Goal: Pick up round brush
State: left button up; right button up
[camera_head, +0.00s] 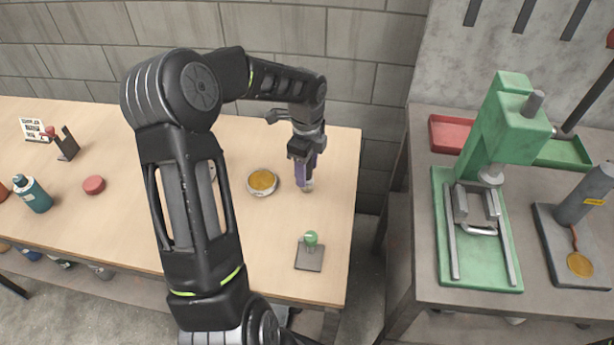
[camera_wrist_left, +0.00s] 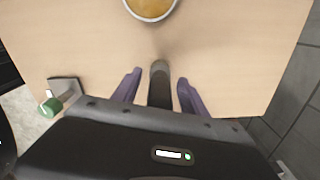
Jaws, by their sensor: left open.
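The round brush appears to be the dark, slim piece with a tan end (camera_wrist_left: 160,72) between my fingers in the left wrist view. Only its tan tip (camera_head: 308,187) shows below my fingers in the head view. My left gripper (camera_head: 305,178) points down over the right part of the wooden table. Its purple fingers (camera_wrist_left: 158,92) are open, one on each side of the brush with gaps between. The brush's other end is hidden by the gripper. My right gripper is not in view.
A round tin with amber contents (camera_head: 262,182) stands left of the gripper. A green-knobbed piece on a grey plate (camera_head: 309,256) is near the front right table edge. A green press (camera_head: 500,130) stands on the grey bench.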

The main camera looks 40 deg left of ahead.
pick_arm(q)
grip_shut()
dwell(0.3)
jog(key=shift+r, duration=0.1)
notch_tip(320, 180, up, 10)
jog(key=shift+f+b, duration=0.1)
jog(key=shift+b, duration=0.45)
dwell(0.7)
